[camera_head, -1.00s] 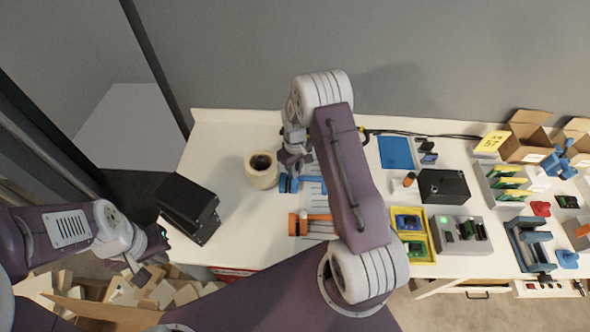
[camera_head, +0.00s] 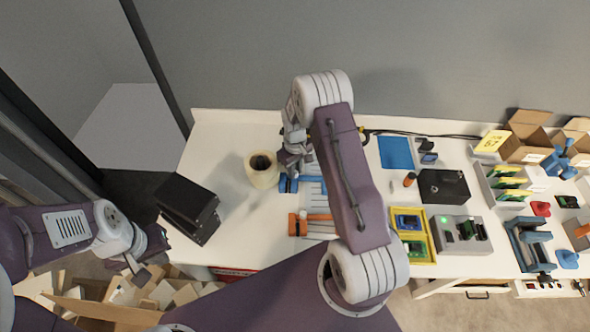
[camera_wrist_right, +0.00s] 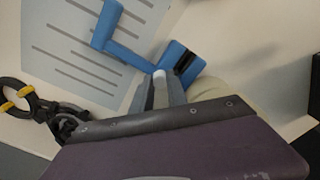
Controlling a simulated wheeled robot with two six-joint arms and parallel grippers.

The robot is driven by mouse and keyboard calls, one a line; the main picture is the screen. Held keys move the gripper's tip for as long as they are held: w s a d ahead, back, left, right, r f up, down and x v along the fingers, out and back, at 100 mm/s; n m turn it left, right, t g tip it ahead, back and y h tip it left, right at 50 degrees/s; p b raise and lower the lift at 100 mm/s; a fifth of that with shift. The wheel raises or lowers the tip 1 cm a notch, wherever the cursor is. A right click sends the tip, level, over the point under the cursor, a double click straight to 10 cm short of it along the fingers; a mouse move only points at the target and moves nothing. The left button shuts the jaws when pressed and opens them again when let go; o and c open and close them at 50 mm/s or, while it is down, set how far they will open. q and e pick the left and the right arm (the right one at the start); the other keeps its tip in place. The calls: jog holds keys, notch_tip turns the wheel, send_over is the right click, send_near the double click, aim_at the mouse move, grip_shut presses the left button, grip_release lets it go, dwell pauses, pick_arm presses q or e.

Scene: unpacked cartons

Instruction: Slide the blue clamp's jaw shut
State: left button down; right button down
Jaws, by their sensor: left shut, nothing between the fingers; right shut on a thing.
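The blue clamp lies on a pale slotted board on the table. In the right wrist view, its bar and fixed end (camera_wrist_right: 108,25) run toward the sliding jaw (camera_wrist_right: 172,57), with a clear gap between the two ends. My right gripper (camera_wrist_right: 162,88) is shut on the blue clamp at the jaw end; the exact contact is partly hidden. In the head view, the blue clamp (camera_head: 288,185) shows just below my right gripper (camera_head: 292,166), partly covered by my arm. My left gripper (camera_head: 140,276) is shut and empty, off the table's left front edge.
A cream roll (camera_head: 261,174) stands close left of the clamp, appearing tilted. An orange clamp (camera_head: 298,225) lies in front. A black box (camera_head: 187,203) is at the left edge. Black-and-yellow ring handles (camera_wrist_right: 20,95) show in the wrist view. Bare table lies between box and roll.

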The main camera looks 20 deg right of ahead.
dwell(0.5)
jog(key=shift+w+a, duration=0.25)
jog(key=shift+a, duration=0.2)
jog(key=c, duration=1.3)
grip_release()
jog(key=shift+r, duration=0.15)
notch_tip(320, 180, up, 9)
